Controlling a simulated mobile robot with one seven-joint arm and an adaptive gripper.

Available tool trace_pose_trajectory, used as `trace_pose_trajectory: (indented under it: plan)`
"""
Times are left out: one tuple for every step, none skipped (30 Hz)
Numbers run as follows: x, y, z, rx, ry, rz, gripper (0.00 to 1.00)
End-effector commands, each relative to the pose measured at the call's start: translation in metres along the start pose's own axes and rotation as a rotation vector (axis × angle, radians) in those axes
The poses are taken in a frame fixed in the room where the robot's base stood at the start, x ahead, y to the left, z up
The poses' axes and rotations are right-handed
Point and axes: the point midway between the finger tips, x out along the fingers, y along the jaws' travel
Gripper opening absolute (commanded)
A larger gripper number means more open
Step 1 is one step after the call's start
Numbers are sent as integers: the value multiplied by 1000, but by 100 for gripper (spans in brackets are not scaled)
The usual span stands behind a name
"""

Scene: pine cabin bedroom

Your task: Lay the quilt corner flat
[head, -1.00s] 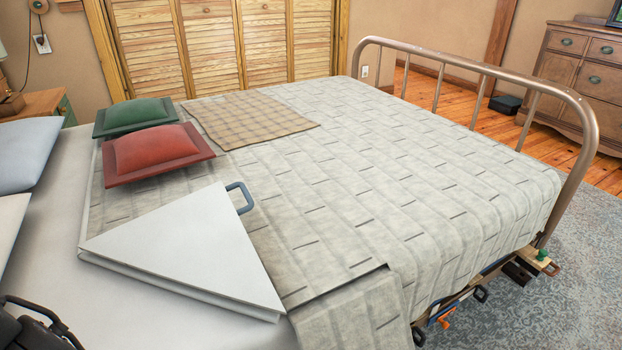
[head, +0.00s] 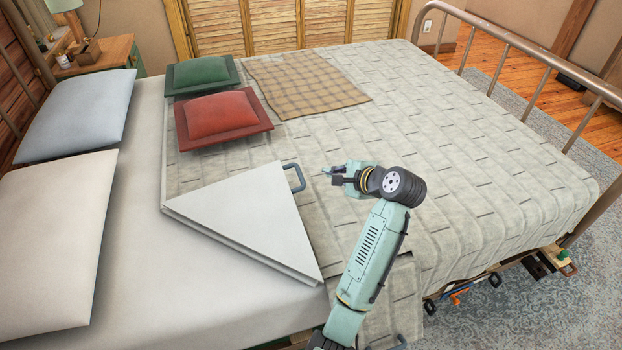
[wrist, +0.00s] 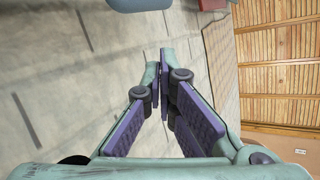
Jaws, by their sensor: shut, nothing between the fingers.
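The quilt (head: 470,160) is pale grey with stitched dashes and covers most of the bed. Its near corner is folded back as a white triangle (head: 245,215), with a blue-grey loop handle (head: 294,177) at the triangle's far tip. In the head view my gripper (head: 328,171) is over the quilt, just right of the handle and apart from it. In the wrist view my gripper (wrist: 164,55) has its fingertips together with nothing between them. A blue-grey piece, likely the handle (wrist: 140,4), shows at the top edge there.
A red cushion (head: 222,118) and a green cushion (head: 203,74) lie beyond the fold. A plaid blanket (head: 308,84) lies flat behind. Two pillows (head: 78,115) (head: 55,240) are at the left. A metal bed rail (head: 535,68) stands at the right. The quilt's right part is clear.

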Motion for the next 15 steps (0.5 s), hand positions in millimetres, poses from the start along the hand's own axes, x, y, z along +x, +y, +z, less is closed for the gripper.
trace_pose_trajectory:
  plan:
    - [-4,8,-4,142,-61,18,0]
    - [-6,13,-5,223,-98,30,0]
    - [-9,19,-5,316,-141,46,0]
    - [-12,22,-5,374,-168,57,0]
    - [-14,24,-5,425,-191,67,0]
    - [-17,27,-5,477,-216,77,0]
    - [-19,28,-4,508,-231,84,0]
    - [-20,30,-4,532,-243,90,0]
    - [-20,30,-3,553,-254,96,0]
    - [-19,31,-3,563,-258,98,0]
    - [-18,31,-2,568,-261,100,0]
    - [-14,31,0,571,-263,101,0]
    - [-10,31,1,570,-263,101,0]
    - [-6,31,2,570,-263,102,0]
    - [0,32,4,569,-263,103,0]
